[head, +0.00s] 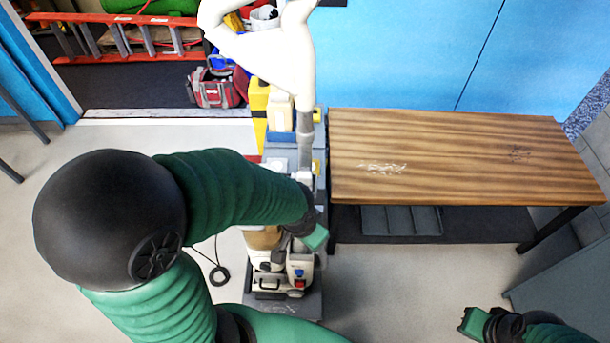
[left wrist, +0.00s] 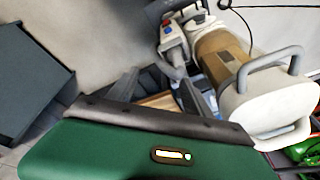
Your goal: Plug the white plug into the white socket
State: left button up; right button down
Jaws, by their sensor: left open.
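I cannot make out the white plug or the white socket for certain in either view. A beige and white machine (head: 298,262) with red and blue buttons stands on a grey base, partly behind my left arm. It also shows in the left wrist view, with its tan drum (left wrist: 222,58) and grey handles. My left gripper (head: 316,238) is over the machine in the head view. In the left wrist view its two dark fingers (left wrist: 158,95) are apart, with nothing seen held between them. My right gripper (head: 474,322) is low at the right; its fingers are unclear.
A wooden-topped table (head: 460,150) stands right of the machine. A black cable (head: 218,273) lies coiled on the floor at the left. A tall white jointed arm (head: 280,55) rises behind the machine.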

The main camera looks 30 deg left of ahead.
pick_arm(q)
jog(key=w+a+r+m+y+p, duration=0.2)
jog(key=a+r+m+p, duration=0.1)
jog(key=r+m+p, duration=0.95)
notch_tip(320, 180, up, 11)
jog(key=m+t+p, duration=0.1)
jog(key=m+p, duration=1.3)
jog(key=m, duration=0.2)
send_over(303, 176)
jog(key=s+d, duration=0.4)
jog(key=s, duration=0.1)
jog(key=shift+n, duration=0.35)
jog(key=b+x, duration=0.2)
jog(key=x, duration=0.1)
jog(key=b+x, duration=0.3)
jog(key=x, duration=0.1)
jog(key=b+x, duration=0.2)
jog(key=x, duration=0.2)
jog(key=shift+a+f+b, duration=0.15)
jog(key=shift+a+b, duration=0.2)
jog(key=shift+a, duration=0.05)
jog(key=shift+w+f, duration=0.1)
jog(key=shift+w, duration=0.1)
jog(key=shift+s, duration=0.1)
